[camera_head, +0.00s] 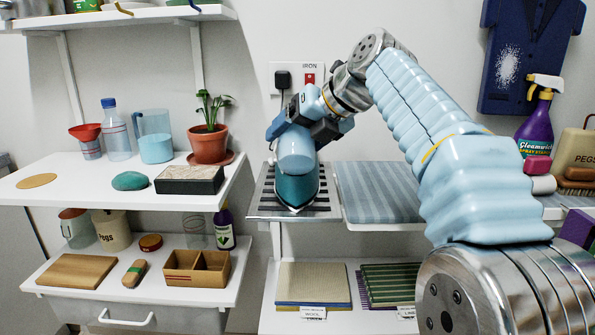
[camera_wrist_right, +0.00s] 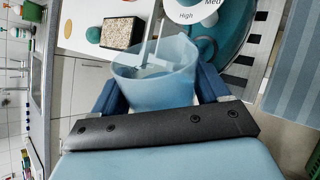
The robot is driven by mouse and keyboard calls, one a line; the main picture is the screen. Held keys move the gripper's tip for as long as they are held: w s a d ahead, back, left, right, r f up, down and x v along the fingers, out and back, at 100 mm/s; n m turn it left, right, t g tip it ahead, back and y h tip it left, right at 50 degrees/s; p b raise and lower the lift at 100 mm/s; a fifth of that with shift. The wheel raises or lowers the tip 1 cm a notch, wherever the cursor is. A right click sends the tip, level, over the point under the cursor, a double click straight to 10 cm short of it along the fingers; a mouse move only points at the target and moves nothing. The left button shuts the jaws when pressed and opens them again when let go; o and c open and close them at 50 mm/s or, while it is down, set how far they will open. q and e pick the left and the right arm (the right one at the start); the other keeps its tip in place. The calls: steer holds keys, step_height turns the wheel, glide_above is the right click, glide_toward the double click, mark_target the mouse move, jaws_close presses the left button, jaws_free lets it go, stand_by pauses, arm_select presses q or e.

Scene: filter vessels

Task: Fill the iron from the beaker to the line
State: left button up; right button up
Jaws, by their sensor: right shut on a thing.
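The teal iron (camera_head: 297,190) sits on the striped metal rest (camera_head: 262,203) at the left end of the board; its dial, marked High and Med, shows in the right wrist view (camera_wrist_right: 207,14). My right gripper (camera_head: 306,130) is above the iron, shut on the pale blue see-through beaker (camera_head: 296,152). In the right wrist view the beaker (camera_wrist_right: 155,88) is between the blue fingers, its mouth beside the iron. It looks tilted in the head view. I cannot tell the liquid level, and the iron's fill line cannot be made out. My left gripper is not in view.
The striped board (camera_head: 378,190) right of the rest is clear. A purple spray bottle (camera_head: 537,125) stands at right.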

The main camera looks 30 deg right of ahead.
steer(key=shift+f, duration=0.1)
steer(key=t+b, duration=0.1)
steer(key=b, duration=0.2)
steer(key=shift+s+a+f+n+h, duration=0.1)
steer(key=shift+n+h, duration=0.2)
steer(key=shift+r+t+b, duration=0.25)
steer(key=shift+t+b, duration=0.25)
steer(key=shift+b, duration=0.25)
steer(key=shift+r, duration=0.2)
